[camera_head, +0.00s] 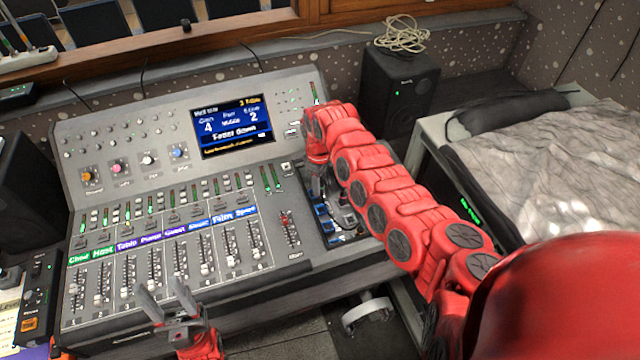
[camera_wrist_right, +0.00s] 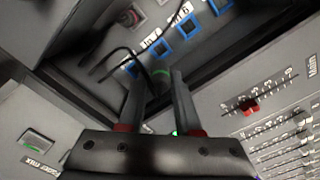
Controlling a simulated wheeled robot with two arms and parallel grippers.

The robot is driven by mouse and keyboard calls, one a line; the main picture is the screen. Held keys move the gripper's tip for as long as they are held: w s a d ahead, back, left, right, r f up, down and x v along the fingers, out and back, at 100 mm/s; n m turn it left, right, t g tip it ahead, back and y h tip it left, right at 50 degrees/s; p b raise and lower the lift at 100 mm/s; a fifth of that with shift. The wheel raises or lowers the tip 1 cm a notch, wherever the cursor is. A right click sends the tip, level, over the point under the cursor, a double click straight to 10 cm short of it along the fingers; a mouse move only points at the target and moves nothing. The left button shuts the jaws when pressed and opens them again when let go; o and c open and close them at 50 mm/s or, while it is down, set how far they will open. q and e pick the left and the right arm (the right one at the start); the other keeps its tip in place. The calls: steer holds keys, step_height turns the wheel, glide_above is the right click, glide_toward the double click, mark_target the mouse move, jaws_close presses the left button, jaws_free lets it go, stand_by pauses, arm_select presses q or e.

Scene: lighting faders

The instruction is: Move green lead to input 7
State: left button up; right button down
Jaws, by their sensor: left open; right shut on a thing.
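My right gripper (camera_wrist_right: 160,85) is shut on the green lead (camera_wrist_right: 161,74), whose green plug shows between the fingertips in the right wrist view. The plug is close to a row of blue-rimmed input sockets (camera_wrist_right: 187,27); I cannot tell whether it is seated in one. In the head view the input panel (camera_head: 326,222) is partly hidden by my right arm, and the right fingertips are hard to make out. My left gripper (camera_head: 164,302) is open and empty above the front faders.
The mixing desk has a lit screen (camera_head: 236,127) and several faders (camera_head: 203,257). A black speaker (camera_head: 398,85) stands behind; a covered table (camera_head: 560,170) is at the right.

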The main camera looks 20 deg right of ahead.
steer(key=shift+f+b, duration=2.5)
steer(key=shift+f, duration=0.8)
steer(key=shift+f+p, duration=0.3)
steer(key=shift+f, duration=0.45)
stand_by(1.1)
steer(key=shift+s+f, duration=0.15)
steer(key=shift+f, duration=0.1)
stand_by(0.9)
steer(key=c, duration=0.9)
jaws_free()
steer(key=o, duration=0.4)
steer(key=shift+f, duration=0.1)
